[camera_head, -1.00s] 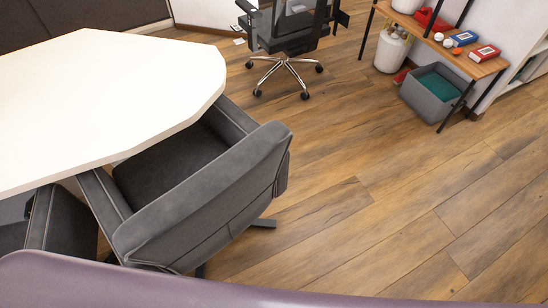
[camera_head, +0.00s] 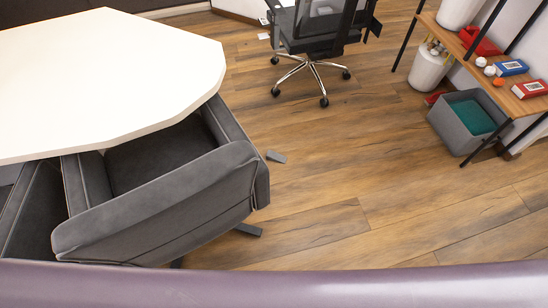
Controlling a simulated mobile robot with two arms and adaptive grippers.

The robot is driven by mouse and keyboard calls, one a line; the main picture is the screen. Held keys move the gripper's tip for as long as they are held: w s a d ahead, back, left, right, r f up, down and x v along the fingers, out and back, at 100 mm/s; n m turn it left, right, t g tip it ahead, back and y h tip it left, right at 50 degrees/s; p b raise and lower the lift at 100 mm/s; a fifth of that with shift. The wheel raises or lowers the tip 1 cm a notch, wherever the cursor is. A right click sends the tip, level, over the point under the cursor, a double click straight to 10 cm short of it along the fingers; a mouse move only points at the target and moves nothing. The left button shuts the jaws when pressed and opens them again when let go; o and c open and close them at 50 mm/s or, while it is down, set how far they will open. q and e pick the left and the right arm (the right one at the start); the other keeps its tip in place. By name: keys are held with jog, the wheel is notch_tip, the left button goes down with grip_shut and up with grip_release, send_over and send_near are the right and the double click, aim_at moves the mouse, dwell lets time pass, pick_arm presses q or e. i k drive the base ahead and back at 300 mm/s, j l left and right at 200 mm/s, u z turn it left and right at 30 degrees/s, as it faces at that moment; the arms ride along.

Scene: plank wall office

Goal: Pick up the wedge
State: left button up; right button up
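I cannot identify the wedge for certain. A larger red object (camera_head: 479,41) sits on the wooden shelf at the upper right, partly behind a black post. Neither of my grippers is in view.
A white table (camera_head: 110,85) and grey armchair (camera_head: 160,205) fill the left. A black office chair (camera_head: 315,38) stands at top centre. A shelf unit (camera_head: 505,97) with a grey bin (camera_head: 468,122) underneath stands right. Floor (camera_head: 370,165) between is clear. A mauve edge spans the bottom.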

aim_at(272, 155)
jog(key=i+l+u, duration=0.15)
jog(key=u, duration=0.2)
jog(key=i+l+u, duration=0.2)
jog(key=u, duration=0.2)
